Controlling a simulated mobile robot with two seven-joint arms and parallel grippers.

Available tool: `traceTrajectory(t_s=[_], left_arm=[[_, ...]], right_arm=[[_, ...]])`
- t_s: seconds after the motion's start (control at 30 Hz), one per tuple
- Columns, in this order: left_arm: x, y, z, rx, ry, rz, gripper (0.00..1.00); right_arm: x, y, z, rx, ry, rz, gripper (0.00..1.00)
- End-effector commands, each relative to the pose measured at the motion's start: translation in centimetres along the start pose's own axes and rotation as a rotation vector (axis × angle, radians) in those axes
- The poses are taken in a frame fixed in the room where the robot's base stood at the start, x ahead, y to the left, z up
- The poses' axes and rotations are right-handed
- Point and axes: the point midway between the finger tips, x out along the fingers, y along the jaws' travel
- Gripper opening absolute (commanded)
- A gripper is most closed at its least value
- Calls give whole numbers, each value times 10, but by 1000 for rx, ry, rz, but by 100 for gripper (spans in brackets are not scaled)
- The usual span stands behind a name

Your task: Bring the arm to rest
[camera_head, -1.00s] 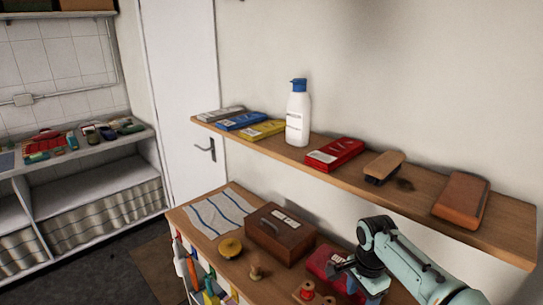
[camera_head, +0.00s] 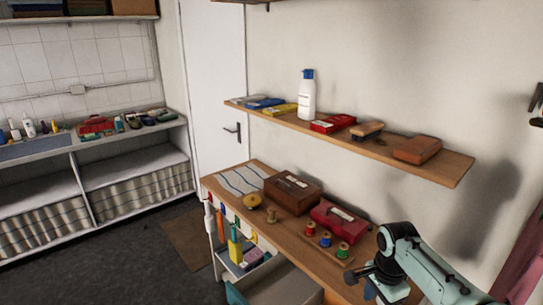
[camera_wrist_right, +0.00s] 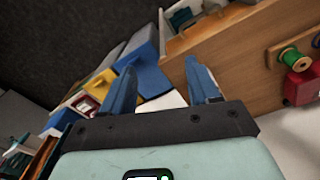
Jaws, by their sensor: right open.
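My right arm comes in from the lower right of the head view. Its gripper (camera_head: 366,279) is near the front right part of the wooden worktop (camera_head: 290,240), close to the spools; the fingertips are small and dark there. In the right wrist view the two blue fingers of the right gripper (camera_wrist_right: 165,85) are spread apart with nothing held between them. Beyond them are a blue and yellow item (camera_wrist_right: 150,78) and a wooden edge. My left gripper is not in view.
A brown box (camera_head: 292,193), a red box (camera_head: 338,219) and several thread spools (camera_head: 325,240) stand on the worktop. A wall shelf (camera_head: 385,150) above holds a white bottle (camera_head: 307,95) and brushes. An open drawer (camera_head: 275,285) sticks out below.

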Motion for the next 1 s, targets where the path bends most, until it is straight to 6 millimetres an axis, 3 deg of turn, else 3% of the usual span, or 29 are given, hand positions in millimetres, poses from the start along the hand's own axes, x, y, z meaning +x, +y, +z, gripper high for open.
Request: traceTrajectory(t_s=[0.03,0.17,0.27,0.37,0.4,0.53,0.63,0.8,0.9,1.0], left_arm=[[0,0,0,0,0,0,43],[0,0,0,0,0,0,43],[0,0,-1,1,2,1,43],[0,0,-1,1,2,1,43],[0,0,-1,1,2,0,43],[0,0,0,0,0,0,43],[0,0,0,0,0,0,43],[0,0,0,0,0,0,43],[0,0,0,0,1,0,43],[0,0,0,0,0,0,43]], right_arm=[[39,-5,8,-73,-28,17,60],[125,-9,33,-258,-103,-2,60],[193,1,57,-390,-168,-25,60],[259,24,87,-508,-233,-60,60],[284,38,100,-552,-258,-76,60],[354,94,145,-676,-319,-132,60],[388,144,178,-755,-341,-167,60],[408,206,213,-853,-336,-194,60],[410,224,221,-884,-326,-198,60],[410,230,224,-898,-318,-201,60]])
